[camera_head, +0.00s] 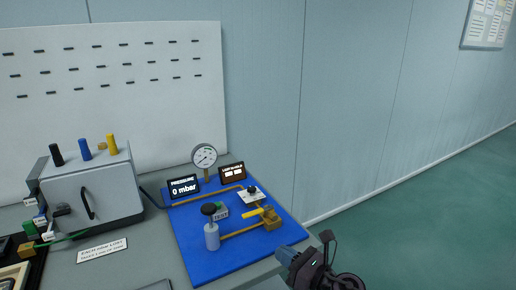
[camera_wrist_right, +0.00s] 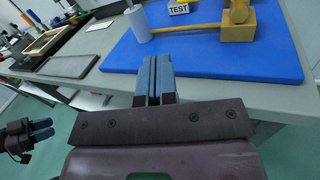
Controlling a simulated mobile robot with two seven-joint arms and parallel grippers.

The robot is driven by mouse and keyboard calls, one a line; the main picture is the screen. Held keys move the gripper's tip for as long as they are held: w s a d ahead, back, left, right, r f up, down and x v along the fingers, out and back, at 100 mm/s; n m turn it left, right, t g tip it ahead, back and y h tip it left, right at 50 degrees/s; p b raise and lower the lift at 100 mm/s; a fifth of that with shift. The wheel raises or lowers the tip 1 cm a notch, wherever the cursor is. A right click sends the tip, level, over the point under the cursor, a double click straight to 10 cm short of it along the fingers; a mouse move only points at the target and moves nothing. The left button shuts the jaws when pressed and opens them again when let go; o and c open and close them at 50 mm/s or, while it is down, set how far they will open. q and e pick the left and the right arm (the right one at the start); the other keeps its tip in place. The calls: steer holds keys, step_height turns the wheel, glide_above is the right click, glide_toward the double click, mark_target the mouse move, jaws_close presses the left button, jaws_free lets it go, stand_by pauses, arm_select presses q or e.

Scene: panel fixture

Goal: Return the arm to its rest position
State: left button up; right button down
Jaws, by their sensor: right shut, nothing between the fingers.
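My right gripper (camera_head: 288,254) is at the lower middle of the head view, by the front right edge of the bench. In the right wrist view its two blue fingers (camera_wrist_right: 154,68) are together with nothing between them. They appear in front of the near edge of the blue panel (camera_wrist_right: 215,62); the exact gap cannot be told. What seems to be my left gripper (camera_wrist_right: 40,129) shows at the left edge of the right wrist view, away from the bench; whether it is open is unclear. It is not in the head view.
The blue panel (camera_head: 190,250) carries a gauge (camera_head: 204,156), a pressure display (camera_head: 184,187), a grey cylinder (camera_head: 212,236) and a yellow-handled valve (camera_head: 270,221). A grey box (camera_head: 95,190) stands left on the bench. Open floor (camera_head: 430,220) lies right.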

step_height(320, 180, up, 4)
steer(key=w+d+m+t+h, duration=0.1)
steer(key=d+m+t+h, duration=0.2)
steer(key=m, duration=1.1)
steer(key=s+d+f+m+t+h, duration=0.2)
steer(key=s+d+f+m+h, duration=0.15)
steer(key=m, duration=0.95)
steer(key=s+d+f+m+g+h, duration=0.2)
steer(key=s+d+f+m, duration=0.2)
steer(key=s, duration=0.5)
steer(key=s+d+f+m+g+h+p, duration=0.1)
steer(key=s+d+f+m+g+h, duration=0.1)
steer(key=s+d+f+m, duration=0.3)
steer(key=s+d+f+m+g+h, duration=0.2)
steer(key=s+f+m, duration=0.5)
steer(key=s, duration=0.6)
steer(key=shift+d+h+p, duration=0.4)
steer(key=shift+d+h, duration=0.05)
steer(key=shift+d, duration=0.8)
